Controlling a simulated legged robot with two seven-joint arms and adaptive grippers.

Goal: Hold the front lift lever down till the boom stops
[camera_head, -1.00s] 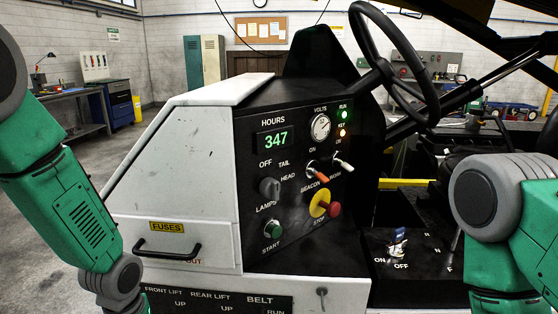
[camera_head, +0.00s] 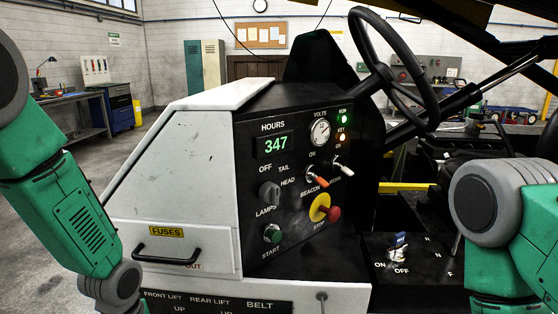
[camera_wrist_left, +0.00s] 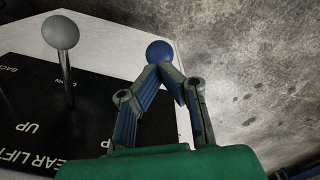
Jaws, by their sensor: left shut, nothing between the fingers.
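The front lift lever shows in the left wrist view as a blue ball knob (camera_wrist_left: 159,51) at the upper middle; its shaft is hidden behind my fingers. My left gripper (camera_wrist_left: 165,70) is shut and empty. Its fingertips meet right at the near side of the blue knob; whether they touch it I cannot tell. My right gripper is out of view. The boom cannot be made out clearly.
A grey-knobbed lever (camera_wrist_left: 61,33) stands beside the blue one, by the REAR LIFT label. Above the lever panel are a drawer handle (camera_head: 166,257), the start button (camera_head: 272,234) and the red stop knob (camera_head: 333,214). Bare floor (camera_wrist_left: 250,60) lies beyond the panel edge.

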